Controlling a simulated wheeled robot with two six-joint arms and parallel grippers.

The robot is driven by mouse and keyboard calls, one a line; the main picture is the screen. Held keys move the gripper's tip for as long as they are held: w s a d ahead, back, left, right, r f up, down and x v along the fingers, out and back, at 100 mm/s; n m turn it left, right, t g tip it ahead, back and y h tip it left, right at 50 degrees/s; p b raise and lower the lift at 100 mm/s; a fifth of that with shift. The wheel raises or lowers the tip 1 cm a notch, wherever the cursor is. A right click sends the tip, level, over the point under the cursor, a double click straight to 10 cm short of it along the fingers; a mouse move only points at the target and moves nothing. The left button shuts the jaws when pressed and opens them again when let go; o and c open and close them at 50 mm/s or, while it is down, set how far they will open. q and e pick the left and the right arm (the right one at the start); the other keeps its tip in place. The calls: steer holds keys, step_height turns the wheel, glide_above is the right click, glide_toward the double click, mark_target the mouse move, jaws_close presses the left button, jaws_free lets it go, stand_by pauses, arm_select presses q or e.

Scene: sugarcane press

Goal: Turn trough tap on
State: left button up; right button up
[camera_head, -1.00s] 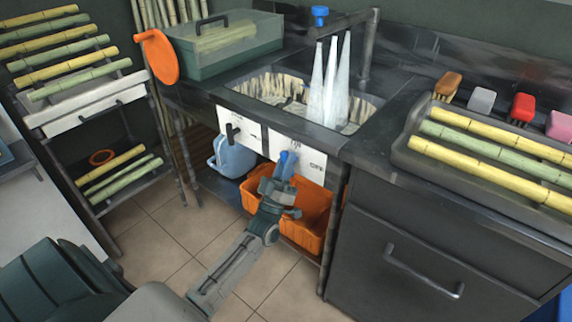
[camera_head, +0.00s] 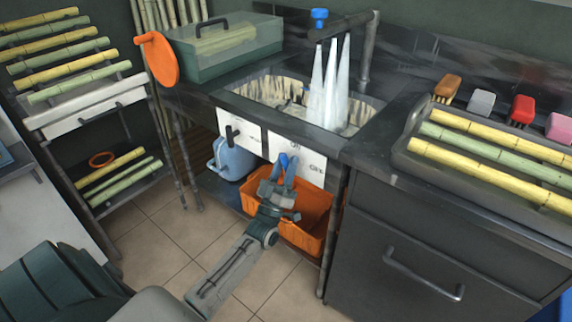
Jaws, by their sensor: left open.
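A trough (camera_head: 248,95) is set into the dark counter. Three tall white, cone-like shapes (camera_head: 330,95) stand in it, resembling water streams. A blue tap knob (camera_head: 319,14) shows at the back, near a dark pipe (camera_head: 368,50). Below the trough's front edge are a white panel with a black handle (camera_head: 232,133) and another white panel (camera_head: 310,160) with dark markings. My left gripper (camera_head: 288,160) is open in front of the second panel, its blue fingertips near the markings. The fingers hide part of the panel, and I cannot tell if they touch a handle there. My right gripper is not in view.
An orange crate (camera_head: 312,212) and a blue jug (camera_head: 236,158) sit below the trough. A tray (camera_head: 404,160) of cane and several brushes lie on the right counter. A green case (camera_head: 258,48) and an orange disc (camera_head: 160,58) are at back left. Tiled floor is clear.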

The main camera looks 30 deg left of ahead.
arm_select(q)
steer(key=v, duration=1)
steer(key=shift+s+f+b, duration=0.2)
steer(key=shift+f+b, duration=0.05)
steer(key=shift+b, duration=0.1)
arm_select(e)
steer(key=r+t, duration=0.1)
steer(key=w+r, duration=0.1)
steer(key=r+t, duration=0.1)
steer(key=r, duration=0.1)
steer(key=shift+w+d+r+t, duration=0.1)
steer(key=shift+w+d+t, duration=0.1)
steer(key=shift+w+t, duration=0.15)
